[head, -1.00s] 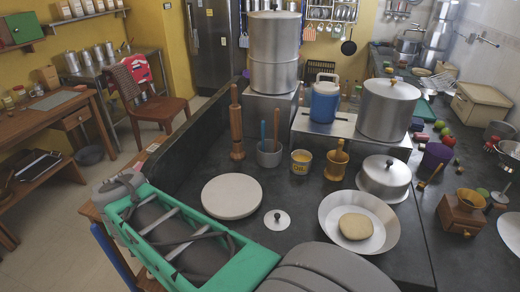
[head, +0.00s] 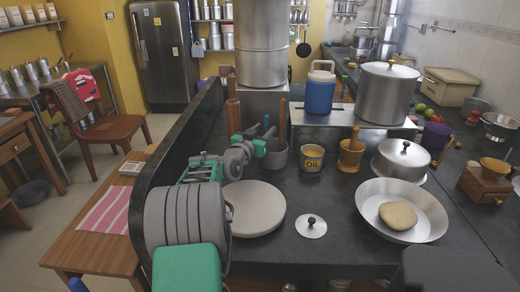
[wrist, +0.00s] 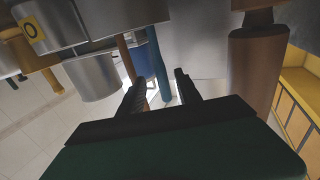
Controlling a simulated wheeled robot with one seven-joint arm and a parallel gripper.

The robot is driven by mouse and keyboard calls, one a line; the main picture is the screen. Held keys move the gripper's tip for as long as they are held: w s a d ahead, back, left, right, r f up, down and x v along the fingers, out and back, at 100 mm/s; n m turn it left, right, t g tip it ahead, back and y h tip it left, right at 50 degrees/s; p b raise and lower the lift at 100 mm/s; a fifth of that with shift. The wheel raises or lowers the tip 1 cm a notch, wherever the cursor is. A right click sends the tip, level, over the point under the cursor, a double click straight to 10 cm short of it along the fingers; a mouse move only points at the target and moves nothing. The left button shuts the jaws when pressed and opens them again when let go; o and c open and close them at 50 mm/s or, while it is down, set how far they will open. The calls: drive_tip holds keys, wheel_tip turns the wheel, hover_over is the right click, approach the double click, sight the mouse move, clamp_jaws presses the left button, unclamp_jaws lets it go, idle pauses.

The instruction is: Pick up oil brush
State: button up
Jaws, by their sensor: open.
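A grey metal cup (head: 278,158) stands on the dark counter and holds a blue handle (head: 270,132) and a brown handle (head: 282,118). One of these may be the oil brush; the brush ends are hidden in the cup. My gripper (head: 264,147) is open beside the cup's left side, near the handles. In the wrist view, which looks tilted over, the blue handle (wrist: 157,62) lies beyond and between my two fingers (wrist: 160,85). The brown handle (wrist: 126,60) passes near the left finger. The cup (wrist: 92,78) is left of them. Nothing appears gripped.
A brown wooden tool (head: 232,110) stands upright behind my arm. A round pale board (head: 254,212), a lid (head: 311,227) and a pan with dough (head: 365,205) lie in front. A steel tower (head: 265,45) rises behind.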

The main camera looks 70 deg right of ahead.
drive_tip(key=d, duration=0.5)
drive_tip(key=shift+s+d+f, duration=0.2)
drive_tip(key=shift+s+d, duration=0.1)
drive_tip(key=shift+d, duration=0.1)
clamp_jaws()
drive_tip(key=shift+r, duration=0.1)
